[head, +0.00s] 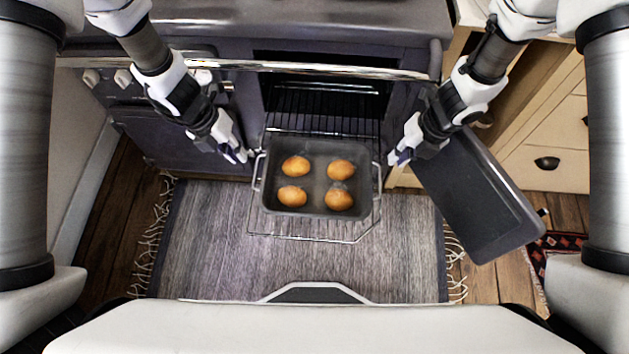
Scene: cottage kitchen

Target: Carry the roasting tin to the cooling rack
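The grey roasting tin (317,208) sits on a wire oven shelf (300,237) that is pulled out of the open oven. Several golden-brown round items (340,169) lie in it. It has a wire handle at its left and right ends. My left gripper (241,156) is just left of the tin, near the left handle. My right gripper (399,158) is just right of the tin, near the right handle. Both look apart from the handles, but their finger gaps are too small to make out. I see no separate cooling rack in this view.
The dark oven door (475,195) hangs open to the right, beside and below my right gripper. A steel rail (310,68) runs across the range front above the oven. Cream drawers (545,160) stand at the right. A grey fringed rug (205,240) covers the floor.

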